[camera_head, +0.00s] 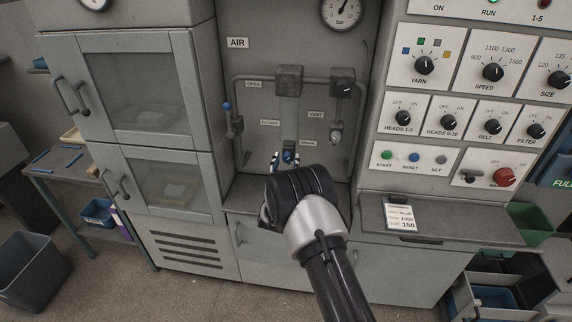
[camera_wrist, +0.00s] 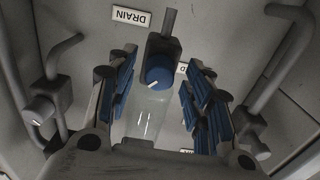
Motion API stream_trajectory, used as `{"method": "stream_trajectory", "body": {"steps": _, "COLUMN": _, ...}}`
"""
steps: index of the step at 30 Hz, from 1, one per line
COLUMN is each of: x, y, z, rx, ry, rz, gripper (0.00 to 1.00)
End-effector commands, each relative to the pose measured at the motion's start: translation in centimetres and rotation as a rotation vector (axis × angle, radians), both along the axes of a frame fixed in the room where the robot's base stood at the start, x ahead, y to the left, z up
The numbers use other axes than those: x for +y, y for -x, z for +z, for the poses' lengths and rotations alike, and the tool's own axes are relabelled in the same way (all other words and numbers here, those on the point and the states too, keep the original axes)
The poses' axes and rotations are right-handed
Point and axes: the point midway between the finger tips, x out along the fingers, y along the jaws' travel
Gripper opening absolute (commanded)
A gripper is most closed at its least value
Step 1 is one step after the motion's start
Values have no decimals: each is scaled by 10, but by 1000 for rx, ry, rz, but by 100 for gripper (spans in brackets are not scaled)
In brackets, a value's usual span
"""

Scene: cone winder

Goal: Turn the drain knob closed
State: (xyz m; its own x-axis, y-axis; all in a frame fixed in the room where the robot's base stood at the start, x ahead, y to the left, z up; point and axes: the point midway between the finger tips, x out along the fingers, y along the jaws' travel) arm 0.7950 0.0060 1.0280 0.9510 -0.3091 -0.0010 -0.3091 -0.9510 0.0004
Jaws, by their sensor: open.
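The drain knob (camera_wrist: 158,73) is a round blue knob with a white pointer mark, below a clear bowl in the air panel. In the wrist view a DRAIN label (camera_wrist: 131,21) is beside it, upside down. My gripper (camera_wrist: 160,90) is open, its blue-padded fingers on either side of the knob with gaps between. In the head view my gripper (camera_head: 289,160) is in the alcove under the filter unit, and its fingertips flank a blue spot that appears to be the knob (camera_head: 289,156). My wrist hides part of the area below.
A blue-tipped lever (camera_head: 227,107) is at left. A control panel (camera_head: 470,100) stands to the right, a glass-door cabinet (camera_head: 130,90) to the left.

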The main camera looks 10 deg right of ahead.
Motion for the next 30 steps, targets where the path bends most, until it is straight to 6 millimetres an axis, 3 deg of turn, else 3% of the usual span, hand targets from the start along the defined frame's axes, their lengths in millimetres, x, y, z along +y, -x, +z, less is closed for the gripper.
{"method": "stream_trajectory", "body": {"steps": 6, "x": 0, "y": 0, "z": 0, "rx": 0, "ry": 0, "rz": 0, "gripper": 46}}
{"method": "stream_trajectory", "body": {"steps": 25, "x": 0, "y": 0, "z": 0, "rx": -1, "ry": 0, "rz": 0, "gripper": 4}}
{"method": "stream_trajectory", "body": {"steps": 30, "x": 0, "y": 0, "z": 0, "rx": 1, "ry": 5, "rz": 0, "gripper": 3}}
